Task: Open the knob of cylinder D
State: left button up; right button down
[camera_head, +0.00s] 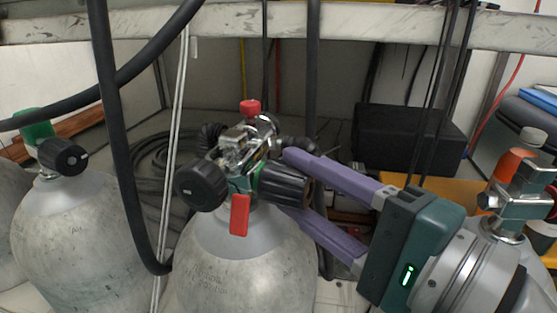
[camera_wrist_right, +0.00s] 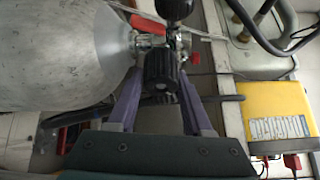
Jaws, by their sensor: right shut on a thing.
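A grey cylinder (camera_head: 240,265) stands upright at the middle of the head view, with a metal valve (camera_head: 243,145) on top. A ribbed black knob (camera_head: 285,187) sticks out of the valve's right side; it also shows in the right wrist view (camera_wrist_right: 160,72). My right gripper (camera_head: 290,184) reaches in from the right, its purple fingers above and below this knob, shut on it. A second black knob (camera_head: 201,186) faces forward on the left of the valve. A red tag (camera_head: 239,215) hangs below. No letter D is readable. My left gripper is out of view.
Another cylinder (camera_head: 80,240) with a green-topped valve (camera_head: 37,131) stands at left. A thick black hose (camera_head: 120,150) hangs between the two. A black box (camera_head: 408,137) lies behind my gripper, and a metal valve (camera_head: 515,200) stands at far right.

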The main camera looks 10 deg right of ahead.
jog(key=shift+c, duration=1.6)
grip_release()
jog(key=p+v, duration=0.1)
jog(key=v, duration=0.9)
